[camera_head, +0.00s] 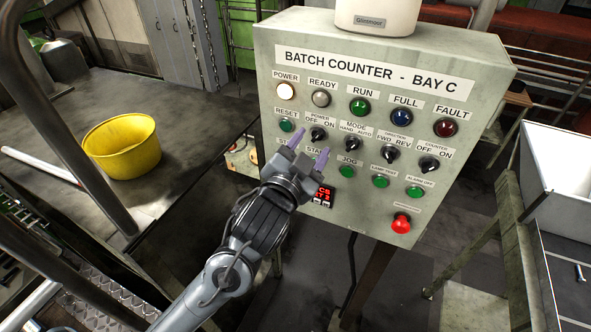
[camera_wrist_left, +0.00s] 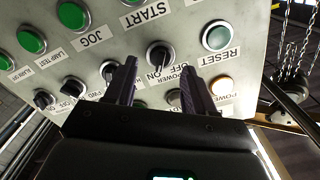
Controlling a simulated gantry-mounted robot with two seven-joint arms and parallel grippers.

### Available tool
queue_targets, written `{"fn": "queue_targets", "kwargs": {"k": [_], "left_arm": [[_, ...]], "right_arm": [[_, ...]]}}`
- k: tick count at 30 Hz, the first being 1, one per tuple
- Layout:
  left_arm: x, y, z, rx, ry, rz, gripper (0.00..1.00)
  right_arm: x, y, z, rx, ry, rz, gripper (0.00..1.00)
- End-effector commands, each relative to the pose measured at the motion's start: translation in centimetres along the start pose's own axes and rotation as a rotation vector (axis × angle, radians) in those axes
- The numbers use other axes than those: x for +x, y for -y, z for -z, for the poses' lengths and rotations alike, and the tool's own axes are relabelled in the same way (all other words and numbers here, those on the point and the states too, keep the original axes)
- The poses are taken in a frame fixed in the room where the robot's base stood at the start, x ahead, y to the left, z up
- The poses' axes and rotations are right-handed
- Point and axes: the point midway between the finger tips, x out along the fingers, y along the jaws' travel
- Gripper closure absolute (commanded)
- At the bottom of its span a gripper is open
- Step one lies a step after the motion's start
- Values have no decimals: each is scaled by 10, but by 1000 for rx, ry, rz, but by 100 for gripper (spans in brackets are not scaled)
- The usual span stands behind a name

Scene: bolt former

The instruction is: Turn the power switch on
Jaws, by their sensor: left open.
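The power switch (camera_head: 318,134) is a black rotary knob below the lamps on the grey Batch Counter panel (camera_head: 480,75). The POWER lamp (camera_head: 285,91) above it glows pale white. My left gripper (camera_head: 309,148) is open, its two purple fingers pointing at the panel just below the power switch. In the left wrist view the power switch (camera_wrist_left: 160,55) shows beyond and between the tips of my open left gripper (camera_wrist_left: 158,80). Its pale pointer mark appears turned toward the ON label. No finger clearly touches the knob. My right gripper is not in view.
The mode switch (camera_head: 353,144) is close to the right, and the green RESET button (camera_head: 286,125) to the left. A red emergency button (camera_head: 401,223) sits low on the panel. A yellow bucket (camera_head: 122,148) stands on the left table; a white bin (camera_head: 560,180) is at right.

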Motion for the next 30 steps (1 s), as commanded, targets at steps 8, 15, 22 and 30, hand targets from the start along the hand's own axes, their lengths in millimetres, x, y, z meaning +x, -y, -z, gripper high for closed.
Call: {"fn": "queue_targets", "kwargs": {"k": [8, 15, 22, 30], "left_arm": [[-50, -2, -3, 0, -2, 0, 46], [-77, 0, -2, 1, -1, 1, 46], [-85, 0, -1, 0, 1, 1, 46], [-85, 0, -1, 0, 1, 1, 46]], "right_arm": [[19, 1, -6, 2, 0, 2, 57], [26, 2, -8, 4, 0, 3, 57], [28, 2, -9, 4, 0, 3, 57], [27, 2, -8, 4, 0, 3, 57]]}}
